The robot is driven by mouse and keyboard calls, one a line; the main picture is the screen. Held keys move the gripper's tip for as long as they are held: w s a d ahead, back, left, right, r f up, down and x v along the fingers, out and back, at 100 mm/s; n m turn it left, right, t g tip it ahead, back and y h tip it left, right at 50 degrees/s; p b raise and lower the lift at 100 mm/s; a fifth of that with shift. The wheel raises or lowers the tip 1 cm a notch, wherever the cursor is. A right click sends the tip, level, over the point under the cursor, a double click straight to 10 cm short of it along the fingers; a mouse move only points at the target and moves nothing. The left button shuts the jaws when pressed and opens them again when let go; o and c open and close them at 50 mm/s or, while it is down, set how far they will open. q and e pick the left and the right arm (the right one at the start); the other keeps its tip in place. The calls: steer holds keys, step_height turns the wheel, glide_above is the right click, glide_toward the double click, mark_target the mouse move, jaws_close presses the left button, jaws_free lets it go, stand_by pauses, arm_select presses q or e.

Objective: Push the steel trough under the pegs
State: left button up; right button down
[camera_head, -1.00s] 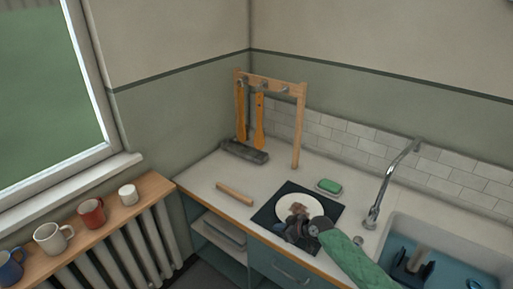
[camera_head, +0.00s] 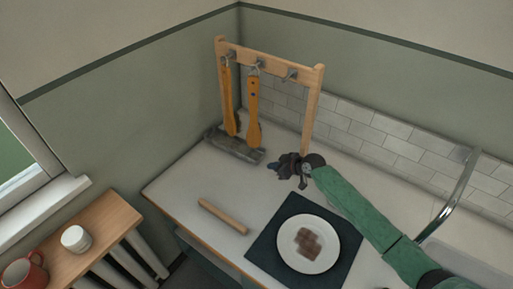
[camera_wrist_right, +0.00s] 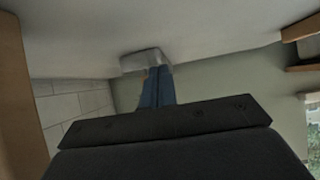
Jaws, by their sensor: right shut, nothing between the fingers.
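The grey steel trough (camera_head: 222,144) stands on the counter at the foot of the wooden peg rack (camera_head: 268,63), towards its left post. It also shows ahead of the fingers in the right wrist view (camera_wrist_right: 143,57). Two orange-handled tools (camera_head: 253,98) hang from the left and middle pegs, their lower ends at the trough. The right peg (camera_head: 291,74) is bare. My right gripper (camera_head: 277,172) is shut and empty, just right of the trough's right end, its fingertips pointing left. I cannot tell whether they touch it. My left gripper is not in view.
A white plate with brown food (camera_head: 326,262) sits on a dark mat (camera_head: 262,250) in front of my right arm. A wooden bar (camera_head: 223,216) lies on the counter's front left. A chrome tap (camera_head: 452,205) stands at the right. Counter between bar and trough is clear.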

mark_target(250, 155)
steer(key=shift+w+a+r, duration=0.2)
steer(key=shift+w+a, duration=0.25)
steer(key=shift+a, duration=0.3)
steer(key=shift+w+a, duration=0.9)
steer(key=shift+a, duration=0.3)
steer(key=w+a, duration=0.1)
steer(key=a, duration=0.1)
steer(key=w+a+b, duration=0.1)
steer(key=w+a, duration=0.1)
steer(key=shift+w+a+f, duration=0.1)
steer(key=shift+w+a, duration=0.15)
steer(key=shift+w, duration=0.05)
steer(key=shift+w+a, duration=0.4)
steer(key=shift+a, duration=0.2)
steer(key=shift+d+f+b, duration=0.1)
steer(key=shift+f+b, duration=0.4)
steer(key=shift+f, duration=0.25)
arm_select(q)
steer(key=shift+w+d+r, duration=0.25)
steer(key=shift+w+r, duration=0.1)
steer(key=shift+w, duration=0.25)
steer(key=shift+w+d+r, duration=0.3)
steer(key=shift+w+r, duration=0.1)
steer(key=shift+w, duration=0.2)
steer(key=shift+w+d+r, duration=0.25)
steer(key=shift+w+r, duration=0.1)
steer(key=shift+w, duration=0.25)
arm_select(e)
steer(key=shift+s+f, duration=0.1)
steer(key=shift+s, duration=0.1)
